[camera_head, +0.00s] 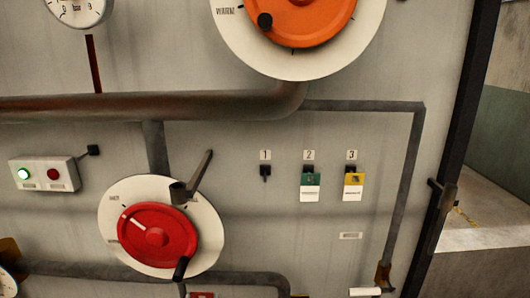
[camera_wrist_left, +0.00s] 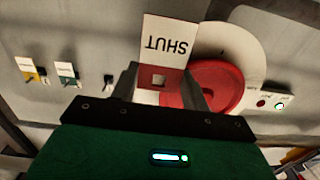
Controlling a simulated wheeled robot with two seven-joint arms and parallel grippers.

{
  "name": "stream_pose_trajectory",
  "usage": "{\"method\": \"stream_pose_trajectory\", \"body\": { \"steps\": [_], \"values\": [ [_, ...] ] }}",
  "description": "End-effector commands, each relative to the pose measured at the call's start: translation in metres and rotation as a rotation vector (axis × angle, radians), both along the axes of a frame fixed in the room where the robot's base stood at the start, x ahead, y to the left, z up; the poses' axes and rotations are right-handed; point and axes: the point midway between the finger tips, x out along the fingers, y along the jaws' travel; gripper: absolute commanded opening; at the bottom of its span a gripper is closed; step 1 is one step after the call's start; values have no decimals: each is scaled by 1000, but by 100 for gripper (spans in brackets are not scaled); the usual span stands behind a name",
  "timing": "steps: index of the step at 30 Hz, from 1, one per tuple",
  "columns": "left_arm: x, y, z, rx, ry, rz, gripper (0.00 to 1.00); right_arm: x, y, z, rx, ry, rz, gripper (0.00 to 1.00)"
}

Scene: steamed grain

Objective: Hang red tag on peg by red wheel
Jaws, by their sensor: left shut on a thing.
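The red wheel (camera_head: 150,236) sits on a white disc at the lower left of the panel; it also shows in the left wrist view (camera_wrist_left: 222,80), partly hidden. A dark bare peg (camera_head: 265,171) under the number 1 is to its upper right, and also shows in the wrist view (camera_wrist_left: 108,80). My left gripper (camera_wrist_left: 160,76) is shut on the red tag (camera_wrist_left: 168,42), whose white part reads SHUT upside down and whose red end has a square hole. The tag is in front of the panel, between peg and wheel in the wrist view. My right gripper is not in view.
A green tag (camera_head: 310,181) hangs under number 2 and a yellow tag (camera_head: 353,182) under number 3. A grey lever (camera_head: 199,172) sticks out at the disc's upper right edge. A thick pipe (camera_head: 150,107) crosses above. An orange wheel (camera_head: 300,18) is at the top.

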Motion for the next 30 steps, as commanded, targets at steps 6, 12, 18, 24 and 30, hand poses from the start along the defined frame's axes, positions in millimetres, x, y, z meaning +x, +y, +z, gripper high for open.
{"method": "stream_pose_trajectory", "body": {
  "steps": [6, 12, 18, 24, 30],
  "values": [
    [-38, 43, -55, 1, 5, -11, 24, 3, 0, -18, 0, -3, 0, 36],
    [-62, 66, -78, -1, 2, -29, 24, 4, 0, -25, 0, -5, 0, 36],
    [-70, 73, -83, -5, 1, -38, 24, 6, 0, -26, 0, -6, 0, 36],
    [-71, 73, -83, -5, 1, -37, 24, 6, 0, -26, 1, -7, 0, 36],
    [-71, 73, -83, -2, -1, -38, 24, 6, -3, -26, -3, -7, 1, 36]
  ]
}}
